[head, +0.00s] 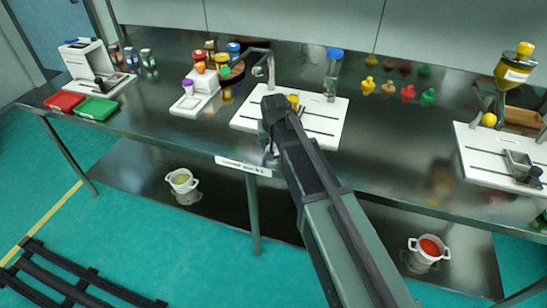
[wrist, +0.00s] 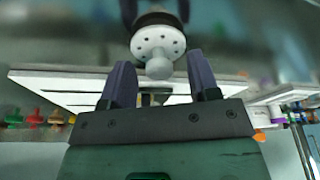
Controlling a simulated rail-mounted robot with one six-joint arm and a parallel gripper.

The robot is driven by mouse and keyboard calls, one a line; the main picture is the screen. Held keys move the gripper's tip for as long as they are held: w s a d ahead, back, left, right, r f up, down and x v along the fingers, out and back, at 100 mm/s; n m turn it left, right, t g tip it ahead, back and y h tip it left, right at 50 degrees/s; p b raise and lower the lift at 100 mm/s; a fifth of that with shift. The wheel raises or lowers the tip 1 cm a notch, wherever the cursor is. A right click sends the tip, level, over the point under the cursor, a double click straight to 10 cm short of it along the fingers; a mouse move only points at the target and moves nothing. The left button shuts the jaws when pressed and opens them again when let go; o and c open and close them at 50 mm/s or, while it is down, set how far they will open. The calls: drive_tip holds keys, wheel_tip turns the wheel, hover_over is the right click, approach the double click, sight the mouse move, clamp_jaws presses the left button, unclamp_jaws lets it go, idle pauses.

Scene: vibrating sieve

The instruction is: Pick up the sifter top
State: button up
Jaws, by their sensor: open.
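A pale round piece with a ring of small dark holes and a rounded knob (wrist: 158,48) shows in the wrist view; it looks like the sifter top, but I cannot be sure. It lies beyond and between the two fingers of my gripper (wrist: 161,80), with a gap on each side. My gripper is open, and nothing is visibly held. In the head view, my arm reaches over the white slotted base (head: 327,125) at the middle of the bench. My arm hides part of this base, and I cannot make out the sifter top there.
A curved metal stand (head: 270,65) and a clear blue-capped cylinder (head: 333,75) stand at the base. Several coloured knobbed pieces (head: 408,92) sit to its right. A small white machine (head: 193,103) is left. A yellow hopper (head: 514,73) stands far right.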

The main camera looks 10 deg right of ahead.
drive_tip(key=shift+f, duration=0.4)
drive_tip(key=c, duration=1)
drive_tip(key=shift+w, duration=0.1)
